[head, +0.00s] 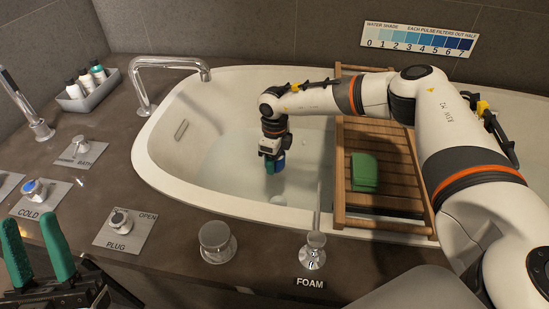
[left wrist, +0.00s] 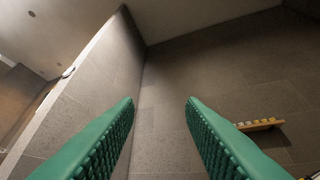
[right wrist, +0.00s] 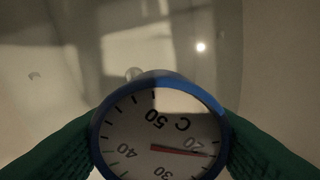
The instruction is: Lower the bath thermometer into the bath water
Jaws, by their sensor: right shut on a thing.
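The bath thermometer (right wrist: 155,135) fills the lower middle of the right wrist view, a round pale dial with a blue rim and a red needle lying near the 20 mark. My right gripper (head: 273,165) is shut on it, with a green finger on each side of the rim. In the head view the thermometer's blue rim (head: 281,161) shows beside the fingers, inside the tub, low over the bath water (head: 232,172). I cannot tell whether its lower edge touches the water. My left gripper (head: 30,225) is open and empty, over the counter's near left; its parted fingers also show in the left wrist view (left wrist: 160,105).
A wooden bath tray (head: 388,155) with a green cloth (head: 365,172) spans the tub (head: 160,175) on the right. The chrome spout (head: 150,75) stands at the back left.

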